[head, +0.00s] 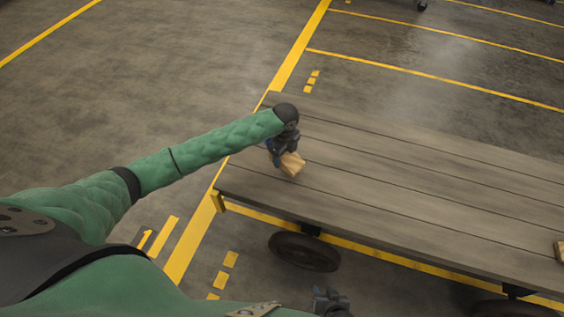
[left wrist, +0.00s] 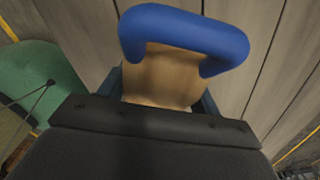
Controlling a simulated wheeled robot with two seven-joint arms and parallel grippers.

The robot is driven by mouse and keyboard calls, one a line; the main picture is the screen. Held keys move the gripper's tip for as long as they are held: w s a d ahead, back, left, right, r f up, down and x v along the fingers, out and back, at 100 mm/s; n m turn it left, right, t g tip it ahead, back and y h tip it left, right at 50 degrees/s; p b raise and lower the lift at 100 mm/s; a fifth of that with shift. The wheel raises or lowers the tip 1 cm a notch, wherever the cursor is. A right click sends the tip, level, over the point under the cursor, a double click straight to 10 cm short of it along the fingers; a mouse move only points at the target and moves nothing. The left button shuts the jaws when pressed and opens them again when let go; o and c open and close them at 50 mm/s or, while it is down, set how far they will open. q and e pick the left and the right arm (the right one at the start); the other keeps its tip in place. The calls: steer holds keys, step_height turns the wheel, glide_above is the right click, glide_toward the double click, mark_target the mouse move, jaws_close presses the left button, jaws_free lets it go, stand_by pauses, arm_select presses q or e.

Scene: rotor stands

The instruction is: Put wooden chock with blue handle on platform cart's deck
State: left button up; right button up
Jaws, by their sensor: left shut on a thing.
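The wooden chock (head: 292,164) is in my left gripper (head: 284,157), at the near-left end of the platform cart's deck (head: 400,180). In the left wrist view its pale wooden body (left wrist: 165,78) sits between the gripper's fingers, and its blue handle (left wrist: 185,22) arches in front of the wood. My left gripper is shut on the chock. I cannot tell whether the chock touches the deck planks or hangs just above them. My right gripper (head: 330,298) shows only partly at the bottom edge of the head view, and its jaws are unclear.
Another wooden piece (head: 560,250) lies at the deck's right side, cut by the picture edge. A dark cart wheel (head: 304,252) stands below the deck's near edge. The deck between the chock and that piece is bare. Yellow lines mark the concrete floor.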

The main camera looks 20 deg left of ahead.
arm_select(q)
steer(key=shift+w+a+f, duration=0.1)
steer(key=shift+a+f, duration=0.2)
steer(key=shift+a, duration=0.2)
steer(key=shift+f, duration=2)
steer(key=shift+f, duration=0.1)
steer(key=o, duration=1.1)
step_height(320, 180, up, 11)
steer(key=shift+r+p, duration=0.3)
steer(key=shift+r, duration=0.3)
